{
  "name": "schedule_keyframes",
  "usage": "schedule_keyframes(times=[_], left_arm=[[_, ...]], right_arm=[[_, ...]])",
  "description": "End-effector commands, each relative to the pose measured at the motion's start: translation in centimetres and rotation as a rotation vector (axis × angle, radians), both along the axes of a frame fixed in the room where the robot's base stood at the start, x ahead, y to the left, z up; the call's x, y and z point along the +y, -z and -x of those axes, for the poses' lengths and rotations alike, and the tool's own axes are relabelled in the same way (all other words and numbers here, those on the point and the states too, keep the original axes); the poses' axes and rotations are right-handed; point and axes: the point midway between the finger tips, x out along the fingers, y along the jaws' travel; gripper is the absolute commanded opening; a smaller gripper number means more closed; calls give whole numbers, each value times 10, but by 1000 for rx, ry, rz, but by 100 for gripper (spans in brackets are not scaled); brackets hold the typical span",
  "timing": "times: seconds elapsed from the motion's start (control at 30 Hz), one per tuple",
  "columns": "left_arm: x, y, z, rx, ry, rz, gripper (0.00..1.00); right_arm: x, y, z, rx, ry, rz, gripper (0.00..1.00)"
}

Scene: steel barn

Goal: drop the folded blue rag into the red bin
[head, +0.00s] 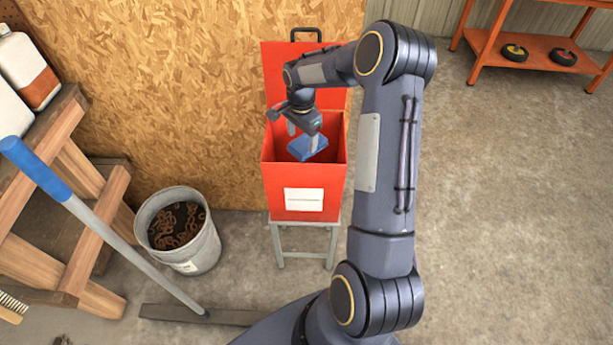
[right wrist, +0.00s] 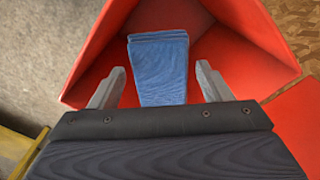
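The red bin (head: 303,190) stands open on a small grey stand, with its lid raised against the wall behind. The folded blue rag (head: 306,149) is inside the bin's opening, below my right gripper (head: 302,138). In the right wrist view, the rag (right wrist: 160,75) shows between the two fingers with a gap on each side, so the gripper is open and not holding it. Red bin walls (right wrist: 235,55) surround the rag there. I cannot tell whether the rag rests on the bin's floor. My left gripper is not in view.
A metal bucket (head: 186,232) of rusty rings stands left of the bin. A blue-handled broom (head: 100,222) leans near a wooden bench (head: 62,150) on the left. An orange shelf (head: 535,50) stands at the back right. The concrete floor on the right is clear.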

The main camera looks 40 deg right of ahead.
Motion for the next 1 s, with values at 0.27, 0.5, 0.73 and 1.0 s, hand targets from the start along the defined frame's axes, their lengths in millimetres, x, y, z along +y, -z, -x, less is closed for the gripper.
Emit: schedule_keyframes(times=[0.27, 0.5, 0.73, 1.0], left_arm=[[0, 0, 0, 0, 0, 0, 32], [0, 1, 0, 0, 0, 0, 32], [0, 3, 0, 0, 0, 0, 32], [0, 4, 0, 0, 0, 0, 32]], right_arm=[[0, 0, 0, 0, 0, 0, 87], [-1, -13, -1, -4, 1, 3, 87], [0, -52, -1, -5, 0, 3, 87], [0, -77, 0, -1, 1, 1, 87]])
